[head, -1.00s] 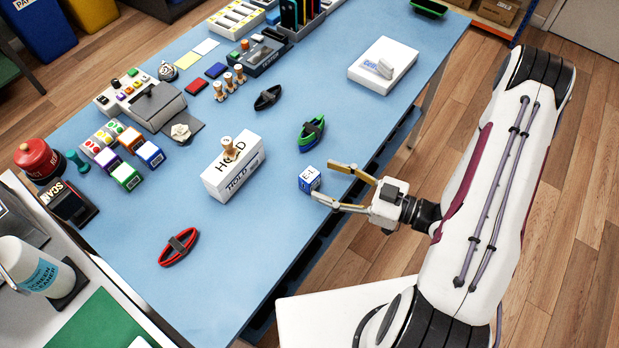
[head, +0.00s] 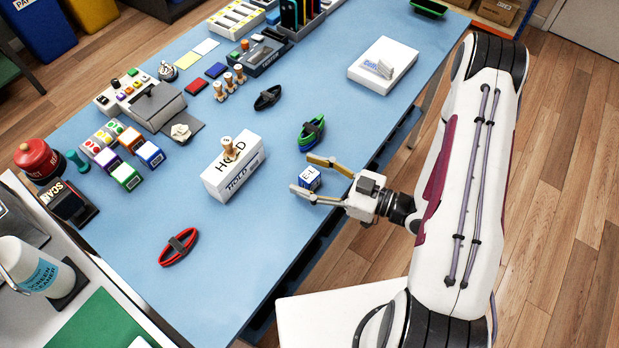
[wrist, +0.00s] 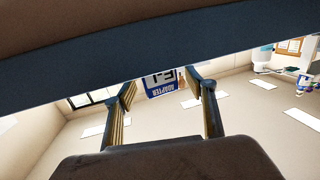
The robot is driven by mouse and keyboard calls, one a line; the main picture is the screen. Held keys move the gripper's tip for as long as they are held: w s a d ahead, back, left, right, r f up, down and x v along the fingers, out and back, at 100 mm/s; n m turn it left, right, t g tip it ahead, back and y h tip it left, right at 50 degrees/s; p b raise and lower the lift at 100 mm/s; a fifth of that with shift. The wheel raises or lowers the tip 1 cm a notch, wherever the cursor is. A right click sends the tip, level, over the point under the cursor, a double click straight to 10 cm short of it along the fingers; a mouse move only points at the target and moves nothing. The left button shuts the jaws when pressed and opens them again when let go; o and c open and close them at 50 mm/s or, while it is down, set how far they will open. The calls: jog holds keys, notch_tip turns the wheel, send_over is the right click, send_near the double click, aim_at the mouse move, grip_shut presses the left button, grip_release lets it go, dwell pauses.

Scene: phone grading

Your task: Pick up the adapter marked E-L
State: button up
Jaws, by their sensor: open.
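The adapter marked E-L (head: 310,178) is a small white and blue cube near the table's right edge. My gripper (head: 300,174) is open around it in the head view, with one finger on its far side and one on its near side. A gap shows beside the adapter toward the left finger; contact with the fingers cannot be told.
A white HOLD box (head: 232,172) with a stamp on it stands left of the adapter. A green and black banded item (head: 311,132) lies just beyond my gripper. A red and black one (head: 178,247) lies front left. The blue table (head: 250,260) is clear in front.

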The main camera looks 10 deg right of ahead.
aim_at(309, 174)
dwell(0.4)
jog(key=c, duration=1.2)
jog(key=shift+o, duration=0.2)
jog(key=shift+r, duration=0.15)
jog(key=shift+r, duration=4.8)
